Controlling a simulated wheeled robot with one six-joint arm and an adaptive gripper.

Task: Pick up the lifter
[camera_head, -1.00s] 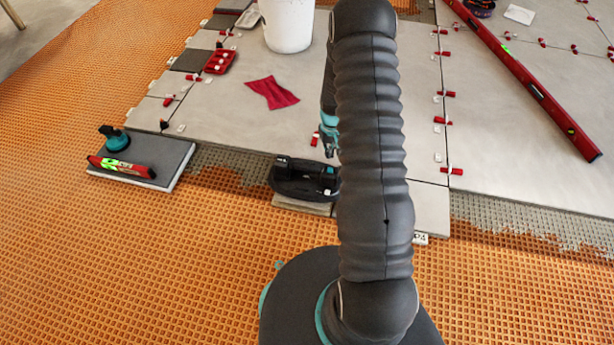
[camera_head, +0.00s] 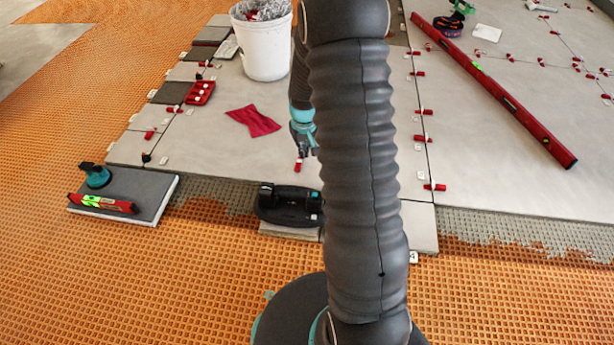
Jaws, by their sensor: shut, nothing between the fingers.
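A black powered suction lifter (camera_head: 288,205) with a top handle sits on a small grey tile piece at the front edge of the tiled floor, left of my arm. A second, smaller suction cup (camera_head: 96,175), teal with a black handle, stands on a loose dark grey tile (camera_head: 152,190) at the left. My gripper (camera_head: 302,150) hangs above the large tile, behind the black lifter and apart from it. It is shut and empty, and partly hidden by my arm.
A white bucket (camera_head: 264,45), a red cloth (camera_head: 253,120) and a red tray (camera_head: 200,92) are on the tiles. A small red level (camera_head: 102,203) lies on the loose tile. A long red level (camera_head: 500,95) lies at the right. Red clips line the joints. Orange matting (camera_head: 150,290) is clear in front.

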